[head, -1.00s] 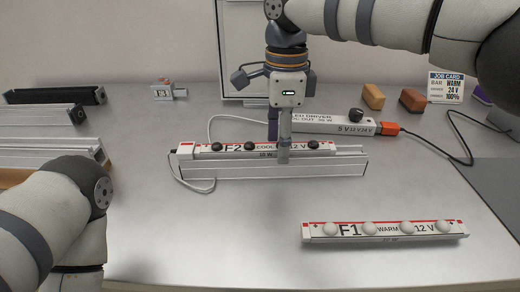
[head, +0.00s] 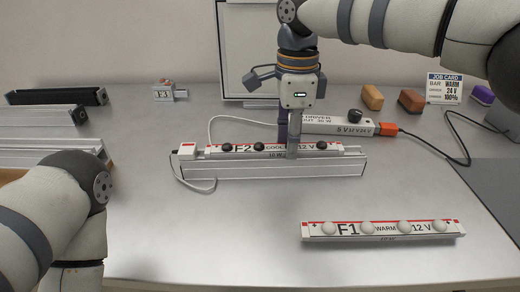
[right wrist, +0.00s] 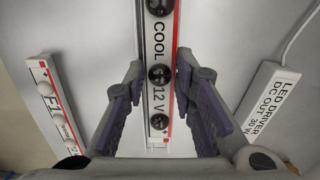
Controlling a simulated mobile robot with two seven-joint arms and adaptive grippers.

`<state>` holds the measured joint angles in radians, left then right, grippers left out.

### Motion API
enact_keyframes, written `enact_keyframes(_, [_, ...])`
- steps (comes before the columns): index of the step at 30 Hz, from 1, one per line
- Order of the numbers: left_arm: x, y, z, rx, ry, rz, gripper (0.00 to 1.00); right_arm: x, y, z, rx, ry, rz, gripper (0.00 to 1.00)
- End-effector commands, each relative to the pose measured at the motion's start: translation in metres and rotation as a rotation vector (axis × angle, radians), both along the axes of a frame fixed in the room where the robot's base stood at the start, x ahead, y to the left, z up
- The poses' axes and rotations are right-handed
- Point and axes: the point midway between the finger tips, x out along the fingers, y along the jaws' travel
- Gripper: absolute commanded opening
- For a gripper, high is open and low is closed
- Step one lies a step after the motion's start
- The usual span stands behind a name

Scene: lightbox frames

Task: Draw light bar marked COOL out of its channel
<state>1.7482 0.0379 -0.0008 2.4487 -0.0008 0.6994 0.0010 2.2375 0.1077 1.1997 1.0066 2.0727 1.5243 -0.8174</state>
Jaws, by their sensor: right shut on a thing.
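The COOL light bar (head: 222,153), marked F2 and 12 V with dark knobs, lies along the silver channel (head: 270,170) at the middle of the bench. Its right end shows near the channel's right end. A gap lies between its left end and the white end block (head: 188,150). My right gripper (head: 288,150) reaches down from above and is shut on the bar right of its middle. In the right wrist view the fingers (right wrist: 158,88) stand on either side of the bar (right wrist: 160,40). My left arm shows at lower left, its gripper out of view.
The WARM bar F1 (head: 385,238) lies at front right. The LED driver (head: 350,127), with an orange plug and cable, lies behind the channel. Coloured blocks (head: 411,100) and a job card (head: 444,88) stand at back right. Other channels (head: 40,115) lie at left. The front middle is clear.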

Motion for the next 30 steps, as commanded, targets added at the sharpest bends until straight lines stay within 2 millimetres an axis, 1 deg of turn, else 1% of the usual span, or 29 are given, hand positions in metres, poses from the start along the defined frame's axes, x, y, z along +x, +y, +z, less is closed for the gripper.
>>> enact_keyframes(30, [0.010, 0.000, 0.010, 0.000, -0.037, 0.000, 0.40, 0.002, -0.040, 0.000, 0.000, 0.000, 0.000, 0.00])
